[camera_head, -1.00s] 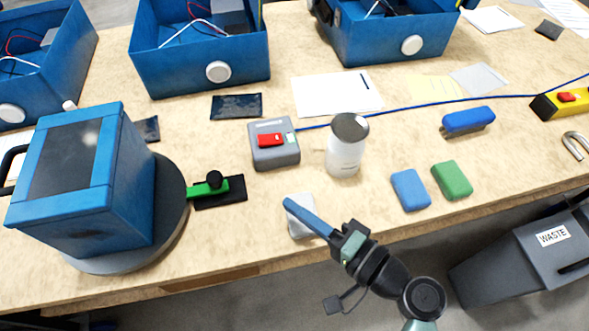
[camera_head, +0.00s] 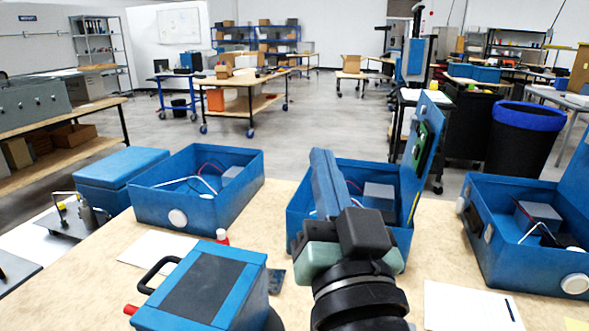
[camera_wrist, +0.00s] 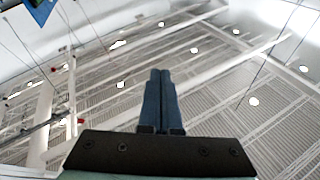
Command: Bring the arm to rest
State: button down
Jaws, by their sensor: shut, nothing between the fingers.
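My gripper (camera_head: 325,180) is raised above the front of the workbench (camera_head: 290,195) and points upward. Its two long blue fingers lie side by side with nothing between them. In the wrist view, the closed fingers of my gripper (camera_wrist: 161,100) stand in front of the ceiling, and no object is held. In the head view, my gripper and wrist cover part of the middle open blue box (camera_head: 385,178) behind them.
Open blue boxes stand left (camera_head: 205,205) and right (camera_head: 535,265) of the middle one. A blue case with a black handle (camera_head: 205,290) is close at front left. White paper (camera_head: 470,308) lies at front right. A black bin with a blue liner (camera_head: 523,140) stands beyond the bench.

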jog(key=s+a+r+n+t+h, duration=0.1)
jog(key=s+a+r+t, duration=0.15)
jog(key=s+r, duration=0.45)
jog(key=s+a+r+n+t+h, duration=0.1)
jog(key=s+r+t, duration=0.3)
jog(key=r, duration=0.7)
notch_tip(320, 180, up, 13)
jog(key=w+p, duration=0.1)
jog(key=p, duration=1.3)
jog(key=shift+g, duration=0.45)
jog(key=shift+d+f, duration=0.1)
jog(key=shift+d, duration=0.1)
